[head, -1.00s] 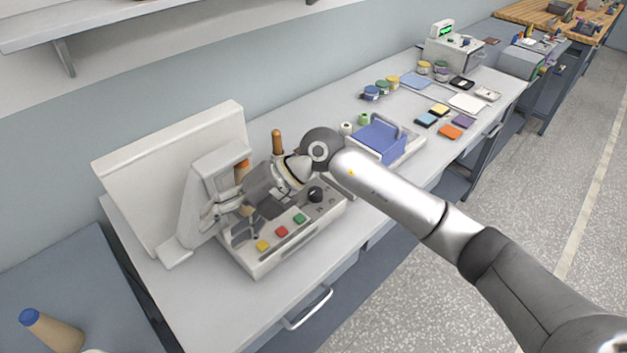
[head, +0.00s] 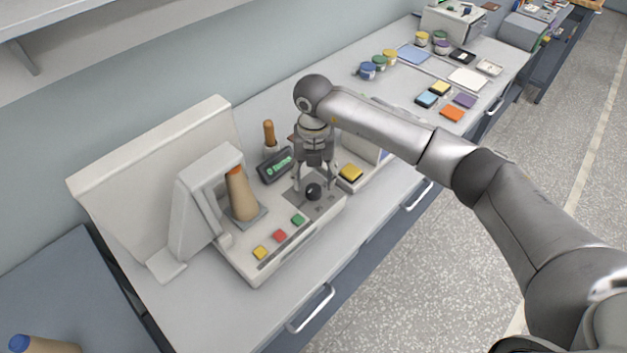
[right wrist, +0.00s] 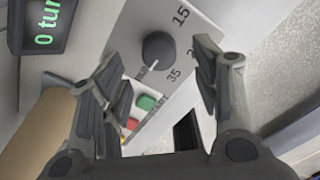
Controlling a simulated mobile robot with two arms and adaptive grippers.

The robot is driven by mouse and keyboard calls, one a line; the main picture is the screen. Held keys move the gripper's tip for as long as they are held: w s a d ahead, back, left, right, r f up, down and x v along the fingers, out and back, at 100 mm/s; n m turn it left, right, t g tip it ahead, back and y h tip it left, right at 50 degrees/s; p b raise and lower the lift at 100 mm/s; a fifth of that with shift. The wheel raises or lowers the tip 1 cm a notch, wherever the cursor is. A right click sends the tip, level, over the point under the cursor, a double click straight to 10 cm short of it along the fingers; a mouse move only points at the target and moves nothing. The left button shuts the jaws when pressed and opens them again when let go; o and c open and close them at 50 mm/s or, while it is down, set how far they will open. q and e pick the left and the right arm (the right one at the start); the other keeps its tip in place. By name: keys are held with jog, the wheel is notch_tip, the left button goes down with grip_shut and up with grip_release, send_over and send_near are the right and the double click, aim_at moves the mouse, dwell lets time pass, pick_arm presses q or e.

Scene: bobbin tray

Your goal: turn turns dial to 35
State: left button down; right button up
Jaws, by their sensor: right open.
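The turns dial (head: 313,191) is a round black knob on the front panel of the pale winding machine (head: 237,258). In the right wrist view the dial (right wrist: 158,48) has a white pointer line toward small lettering at its lower left, apart from the 35 mark (right wrist: 174,75). The 15 mark (right wrist: 181,16) also shows; another number is partly hidden by a finger. My right gripper (head: 314,186) is open, pointing down over the dial, with a finger to each side; I cannot tell whether they touch it. My left gripper is not in view.
A dark display (head: 276,165) with green text starting with 0 stands behind the panel. Yellow, red and green buttons (head: 280,236) sit left of the dial. A tan cone (head: 241,195) stands on the machine. A tray with a yellow block (head: 350,173) is close on the right.

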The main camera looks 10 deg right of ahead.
aim_at(314, 188)
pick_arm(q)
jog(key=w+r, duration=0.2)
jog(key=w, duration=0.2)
pick_arm(e)
notch_tip(314, 188, down, 4)
jog(key=shift+f+p, duration=0.1)
jog(key=shift+p, duration=0.3)
jog(key=shift+w, duration=0.1)
jog(key=shift+c, duration=0.6)
jog(key=c, duration=0.9)
jog(key=shift+f+n+b, duration=0.1)
jog(key=shift+n+b, duration=0.5)
jog(key=shift+b, duration=0.25)
jog(key=n+b, duration=0.8)
jog(key=b, duration=0.2)
pick_arm(q)
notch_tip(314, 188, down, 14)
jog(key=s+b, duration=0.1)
jog(key=b, duration=0.1)
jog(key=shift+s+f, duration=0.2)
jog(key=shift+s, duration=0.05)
pick_arm(e)
jog(key=shift+n, duration=1.4)
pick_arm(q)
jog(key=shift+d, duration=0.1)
pick_arm(e)
jog(key=shift+r, duration=0.2)
jog(key=o, duration=1)
